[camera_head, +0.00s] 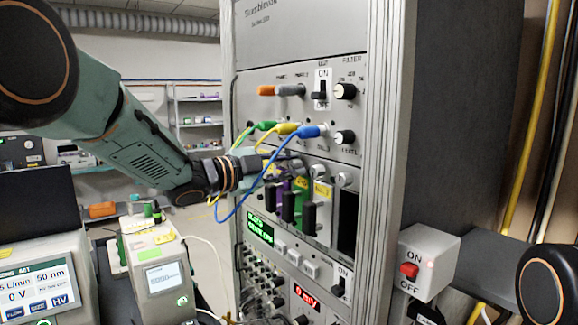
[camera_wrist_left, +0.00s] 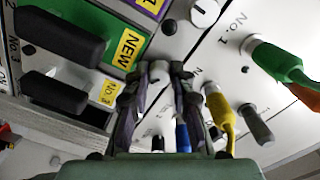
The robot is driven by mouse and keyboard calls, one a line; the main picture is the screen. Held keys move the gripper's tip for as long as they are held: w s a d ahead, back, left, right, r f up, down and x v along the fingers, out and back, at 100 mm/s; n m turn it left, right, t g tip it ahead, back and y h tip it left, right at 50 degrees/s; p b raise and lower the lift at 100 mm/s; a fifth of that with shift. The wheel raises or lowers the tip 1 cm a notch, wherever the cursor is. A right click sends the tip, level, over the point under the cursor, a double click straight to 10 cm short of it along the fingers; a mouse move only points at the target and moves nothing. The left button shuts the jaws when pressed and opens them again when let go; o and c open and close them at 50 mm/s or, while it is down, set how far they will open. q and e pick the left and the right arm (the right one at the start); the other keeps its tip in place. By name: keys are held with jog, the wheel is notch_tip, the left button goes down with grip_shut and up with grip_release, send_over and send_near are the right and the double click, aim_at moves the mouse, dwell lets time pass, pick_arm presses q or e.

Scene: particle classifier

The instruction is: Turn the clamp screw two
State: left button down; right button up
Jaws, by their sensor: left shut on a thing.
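My left gripper (camera_head: 290,165) reaches in from the left to the front of the rack, just above the coloured modules. In the left wrist view its two fingers (camera_wrist_left: 158,80) are shut on a small pale knob, clamp screw two (camera_wrist_left: 159,68), beside the green module (camera_wrist_left: 60,30) with the yellow NEW label. Another pale knob (camera_wrist_left: 205,12) stands free near the purple module. In the head view the gripper and cables partly hide the screws; one pale knob (camera_head: 345,179) shows at the right. My right gripper is not in view.
Green, yellow and blue plugs (camera_head: 308,131) with hanging cables sit just above the gripper; the blue cable (camera_head: 240,205) loops beside the wrist. Black handles (camera_head: 309,218) stick out below. A switch box (camera_head: 430,262) stands right of the rack. Instruments (camera_head: 160,278) stand at lower left.

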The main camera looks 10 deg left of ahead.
pick_arm(q)
jog(key=m, duration=0.5)
jog(key=shift+m, duration=0.3)
jog(key=m, duration=0.4)
jog(key=shift+m+t, duration=0.3)
jog(key=shift+m, duration=0.3)
jog(key=c, duration=1.1)
grip_release()
jog(key=shift+c, duration=0.2)
jog(key=v, duration=1.1)
jog(key=shift+s+a, duration=0.25)
jog(key=shift+s, duration=0.05)
